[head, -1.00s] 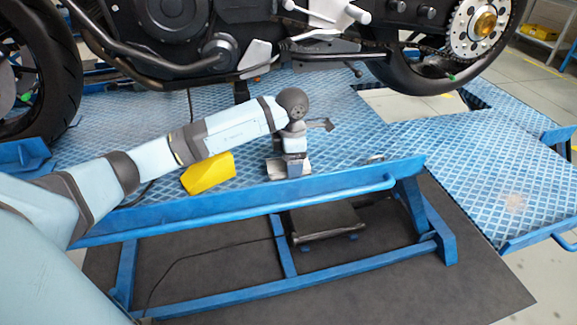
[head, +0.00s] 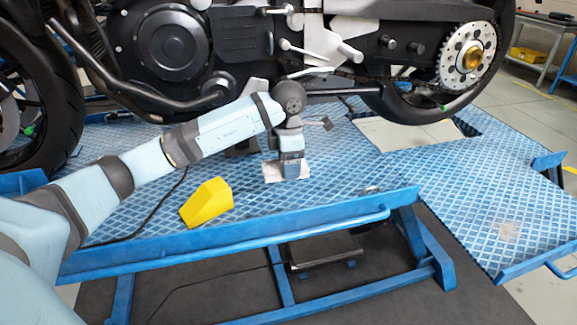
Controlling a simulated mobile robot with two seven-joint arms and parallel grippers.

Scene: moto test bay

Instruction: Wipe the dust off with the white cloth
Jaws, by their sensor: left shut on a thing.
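My left gripper (head: 291,165) points down over the blue tread-plate lift platform (head: 340,200). It is shut on the white cloth (head: 273,173), which shows as a pale patch around and under the fingertips, at or very near the plate. The fingers hide part of the cloth. A faint tan dust patch (head: 508,231) lies on the right part of the platform, well to the right of the gripper and nearer the front. My right gripper is not in view.
A yellow wedge block (head: 207,204) stands left of the gripper. A motorcycle (head: 190,50) stands behind and above my arm. A rectangular opening (head: 405,133) lies behind right. A small metal piece (head: 371,189) sits near the front edge. Bare plate lies between cloth and dust.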

